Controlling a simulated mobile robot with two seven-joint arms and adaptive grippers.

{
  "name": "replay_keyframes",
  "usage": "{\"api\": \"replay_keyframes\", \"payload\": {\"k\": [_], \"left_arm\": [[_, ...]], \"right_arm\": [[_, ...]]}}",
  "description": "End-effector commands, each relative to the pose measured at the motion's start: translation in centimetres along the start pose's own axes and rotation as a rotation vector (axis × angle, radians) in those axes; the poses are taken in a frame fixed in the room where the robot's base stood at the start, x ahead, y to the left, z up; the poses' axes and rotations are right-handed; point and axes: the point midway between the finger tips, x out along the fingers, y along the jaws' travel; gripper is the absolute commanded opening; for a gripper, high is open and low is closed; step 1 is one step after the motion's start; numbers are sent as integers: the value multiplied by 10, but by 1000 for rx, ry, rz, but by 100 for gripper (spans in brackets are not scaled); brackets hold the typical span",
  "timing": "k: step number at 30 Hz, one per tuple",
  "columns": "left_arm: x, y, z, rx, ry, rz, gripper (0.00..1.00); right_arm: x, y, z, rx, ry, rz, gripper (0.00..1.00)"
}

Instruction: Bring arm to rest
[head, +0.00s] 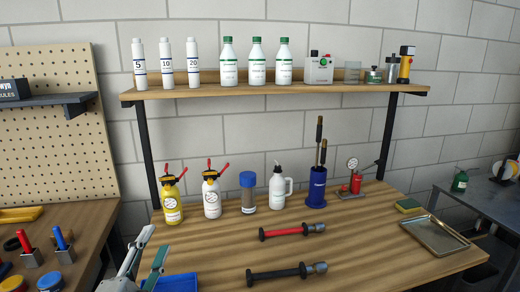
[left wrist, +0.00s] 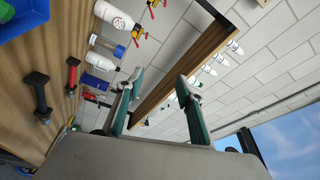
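My left gripper (head: 153,246) is at the lower left of the head view, above the front left of the wooden bench (head: 370,235). Its two green-grey fingers stand apart in the left wrist view (left wrist: 160,80), with nothing held between them. A red-bodied tube (head: 285,232) and a black-bodied tube (head: 285,273) with grey ends lie on the bench, to the right of the gripper and apart from it. Both also show at the left of the left wrist view. My right gripper is in neither view.
A blue bin (head: 178,283) is close beside the left gripper. Spray bottles (head: 171,198), a blue holder (head: 317,190) and a red gauge stand (head: 355,185) line the bench's back. A shelf (head: 300,88) with bottles runs above. A metal tray (head: 435,235) lies at right.

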Motion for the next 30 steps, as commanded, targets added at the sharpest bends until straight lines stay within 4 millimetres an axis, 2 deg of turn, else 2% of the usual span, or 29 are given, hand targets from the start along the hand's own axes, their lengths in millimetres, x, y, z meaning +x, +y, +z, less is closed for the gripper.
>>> {"api": "replay_keyframes", "payload": {"k": [1, 3, 6, 9, 12, 18, 26, 30], "left_arm": [[-12, 22, 26, -41, -91, 66, 37], [-30, 50, 61, -90, -215, 155, 37], [-65, 88, 103, -148, -378, 275, 37], [-98, 115, 133, -183, -504, 366, 37], [-126, 134, 152, -205, -598, 436, 37], [-174, 160, 178, -230, -738, 541, 37], [-232, 182, 201, -247, -888, 656, 37], [-222, 206, 190, -309, -830, 661, 37]], "right_arm": [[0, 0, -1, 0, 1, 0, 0], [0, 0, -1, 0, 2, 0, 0], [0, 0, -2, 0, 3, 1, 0], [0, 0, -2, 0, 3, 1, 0], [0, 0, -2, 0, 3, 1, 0], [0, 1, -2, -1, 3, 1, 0], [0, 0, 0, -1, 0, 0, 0], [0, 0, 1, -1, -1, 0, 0]]}}
